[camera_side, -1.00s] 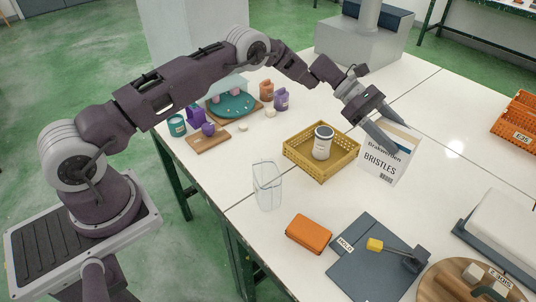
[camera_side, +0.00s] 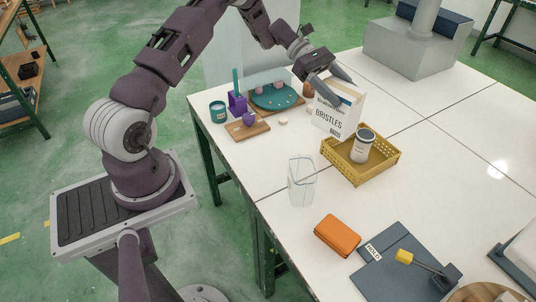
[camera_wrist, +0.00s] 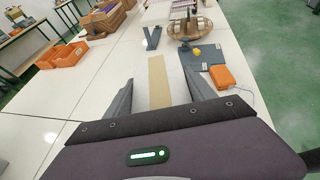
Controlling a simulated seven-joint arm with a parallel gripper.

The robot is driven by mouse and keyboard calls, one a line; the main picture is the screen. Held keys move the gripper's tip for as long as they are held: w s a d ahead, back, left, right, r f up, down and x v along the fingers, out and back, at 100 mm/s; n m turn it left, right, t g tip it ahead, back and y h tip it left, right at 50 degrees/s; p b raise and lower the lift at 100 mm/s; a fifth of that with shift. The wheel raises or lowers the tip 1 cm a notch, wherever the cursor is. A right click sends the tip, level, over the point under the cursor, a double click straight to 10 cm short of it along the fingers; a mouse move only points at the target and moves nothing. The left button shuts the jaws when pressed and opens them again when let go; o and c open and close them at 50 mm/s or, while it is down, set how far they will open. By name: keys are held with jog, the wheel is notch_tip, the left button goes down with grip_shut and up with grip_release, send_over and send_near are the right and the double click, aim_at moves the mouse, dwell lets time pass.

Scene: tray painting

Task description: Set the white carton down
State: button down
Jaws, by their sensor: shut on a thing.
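The white carton (camera_side: 335,118), printed "BRISTLES", is upright or nearly so in the side view. My gripper (camera_side: 340,84) is shut on its top from above, with one finger on each side. In the wrist view the carton's tan top strip (camera_wrist: 158,82) shows between the two fingers (camera_wrist: 160,97). The carton is just behind and left of the yellow crate (camera_side: 340,165). I cannot tell whether its base touches the table or the crate's rim.
A clear container (camera_side: 301,180) and an orange block (camera_side: 337,236) are nearer. A teal plate (camera_side: 274,97), a purple holder (camera_side: 237,104) and a wooden board (camera_side: 247,130) lie left.

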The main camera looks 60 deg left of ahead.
jog(key=s+a+r+n+t, duration=0.2)
jog(key=s+a, duration=0.9)
jog(key=s, duration=0.4)
notch_tip(320, 180, down, 15)
jog(key=shift+y, duration=0.3)
jog(key=shift+c, duration=1.6)
grip_release()
